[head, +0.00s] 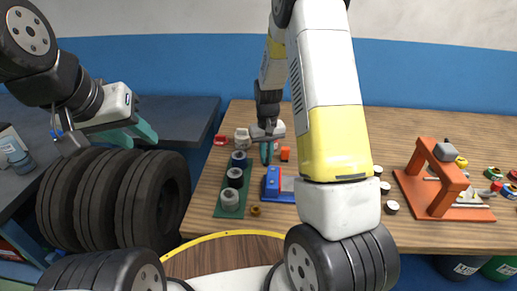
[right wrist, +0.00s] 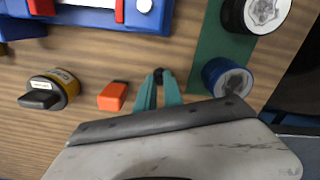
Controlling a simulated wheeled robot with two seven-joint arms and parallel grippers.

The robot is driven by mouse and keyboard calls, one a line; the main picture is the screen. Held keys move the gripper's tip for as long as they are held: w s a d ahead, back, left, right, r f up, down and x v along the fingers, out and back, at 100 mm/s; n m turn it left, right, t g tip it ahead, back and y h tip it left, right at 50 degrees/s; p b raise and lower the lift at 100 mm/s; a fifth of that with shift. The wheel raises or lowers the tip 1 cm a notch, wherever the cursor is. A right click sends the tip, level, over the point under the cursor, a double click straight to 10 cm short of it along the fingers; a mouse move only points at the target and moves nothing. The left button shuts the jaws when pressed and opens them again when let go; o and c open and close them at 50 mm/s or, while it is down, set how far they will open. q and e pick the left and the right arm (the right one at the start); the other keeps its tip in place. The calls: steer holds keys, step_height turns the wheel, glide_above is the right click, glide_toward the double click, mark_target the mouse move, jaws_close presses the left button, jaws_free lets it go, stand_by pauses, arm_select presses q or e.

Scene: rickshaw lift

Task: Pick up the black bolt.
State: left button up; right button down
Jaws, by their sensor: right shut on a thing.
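My right gripper (head: 266,152) is over the wooden table, its teal fingers pointing down. In the right wrist view its fingers (right wrist: 159,88) are shut on a small dark thing, taken as the black bolt (right wrist: 158,74). Only its top end shows between the fingertips; the rest is hidden. I cannot tell whether it still touches the table. In the head view the bolt cannot be made out. My left gripper (head: 145,120) is open and empty, away from the table, above the black tyres.
An orange block (right wrist: 113,96) lies beside the right fingers, with a yellow-and-black knob (right wrist: 55,90) further left. A green strip (head: 222,198) carries several round parts. A blue fixture (head: 275,184) stands near. An orange press (head: 440,182) stands at the right. Tyres (head: 150,200) stand left of the table.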

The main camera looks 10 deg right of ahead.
step_height(320, 180, up, 10)
stand_by(0.5)
